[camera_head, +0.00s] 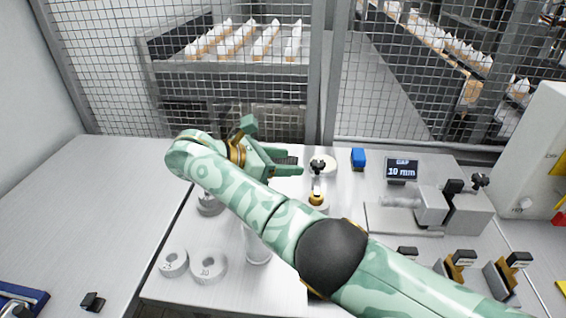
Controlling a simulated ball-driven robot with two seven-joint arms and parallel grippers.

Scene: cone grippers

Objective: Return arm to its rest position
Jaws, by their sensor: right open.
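My right arm (240,200), green and white with a black joint, comes in from the lower right and reaches across the table to the upper left. Its gripper (272,146) is over the back of the white table, with its green fingers spread and nothing visible between them. The arm hides part of the table and some items below it. My left arm and gripper are not in view.
Two grey rings (208,266) lie at front left. Mesh fencing (180,100) closes the back. The left table surface (90,210) is mostly clear.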

